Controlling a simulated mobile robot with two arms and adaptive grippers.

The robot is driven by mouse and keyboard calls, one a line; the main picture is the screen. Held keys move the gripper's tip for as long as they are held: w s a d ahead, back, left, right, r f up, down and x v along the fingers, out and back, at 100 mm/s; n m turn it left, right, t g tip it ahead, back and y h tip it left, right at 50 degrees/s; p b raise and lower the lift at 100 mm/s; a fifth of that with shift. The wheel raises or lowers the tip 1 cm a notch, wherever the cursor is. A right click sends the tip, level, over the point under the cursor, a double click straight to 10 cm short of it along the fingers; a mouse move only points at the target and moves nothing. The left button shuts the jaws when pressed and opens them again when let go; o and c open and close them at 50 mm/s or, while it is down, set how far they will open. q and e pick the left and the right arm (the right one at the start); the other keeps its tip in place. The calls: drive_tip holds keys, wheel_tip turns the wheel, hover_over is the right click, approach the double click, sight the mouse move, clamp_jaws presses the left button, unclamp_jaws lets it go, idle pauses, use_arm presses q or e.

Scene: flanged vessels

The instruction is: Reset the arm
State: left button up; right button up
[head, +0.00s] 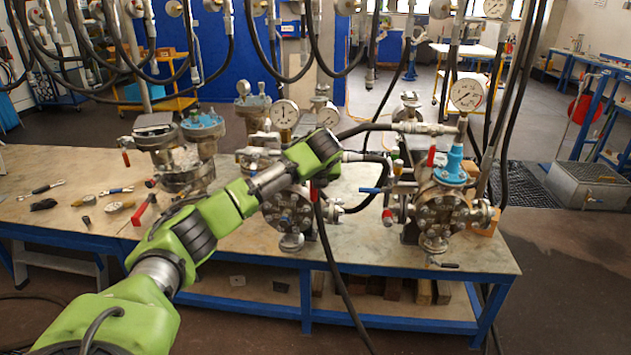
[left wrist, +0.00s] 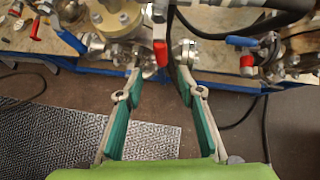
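My left arm (head: 215,215), green with black joints, comes in from the lower left of the head view and reaches over the front of the workbench. Its wrist end (head: 318,152) is beside the middle flanged vessel (head: 290,208) and partly covers it. The fingers are hidden in that view. In the left wrist view my left gripper (left wrist: 159,76) has its two green-padded fingers spread apart, with no object clearly held between them. A red lever handle (left wrist: 160,50) shows between and beyond the fingertips. My right gripper is in neither view.
The blue-framed workbench (head: 70,215) carries a left vessel (head: 180,150), a right vessel (head: 438,208) and loose tools (head: 117,190). Black hoses (head: 325,245) hang around the vessels and my wrist. A metal box (head: 590,185) stands on the floor at right. Floor in front is clear.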

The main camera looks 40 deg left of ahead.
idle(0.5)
use_arm(q)
drive_tip(key=s+d+f+n+h+b, duration=0.1)
drive_tip(key=s+d+f+n, duration=0.15)
drive_tip(key=f, duration=1.05)
drive_tip(key=s+d+f+n+g+h, duration=0.15)
drive_tip(key=d+f+n, duration=0.25)
drive_tip(key=f, duration=0.8)
drive_tip(key=s+d+f+n+t+h+b, duration=0.1)
drive_tip(key=s+d+f+n, duration=0.25)
drive_tip(key=f, duration=0.95)
drive_tip(key=s+d+f+n+g+b, duration=0.1)
drive_tip(key=s+d+f+n, duration=0.2)
drive_tip(key=s+f, duration=0.55)
drive_tip(key=s+d+f+n+g, duration=0.15)
drive_tip(key=s+d+f, duration=0.25)
drive_tip(key=s+f, duration=0.5)
drive_tip(key=s+d+f+n+h, duration=0.1)
drive_tip(key=s+d+f+n, duration=0.2)
drive_tip(key=s, duration=0.9)
drive_tip(key=s+d+f+n+g+b, duration=0.1)
drive_tip(key=s+d+f+n, duration=0.3)
drive_tip(key=s+f, duration=0.3)
drive_tip(key=s+d+f+n+g+h, duration=0.1)
drive_tip(key=s+d+f+n, duration=0.2)
drive_tip(key=s, duration=1.4)
wheel_tip(320, 180, down, 3)
drive_tip(key=shift+s+d+n+h+b, duration=0.25)
drive_tip(key=shift+d+n+h+b, duration=0.1)
drive_tip(key=shift+d, duration=0.75)
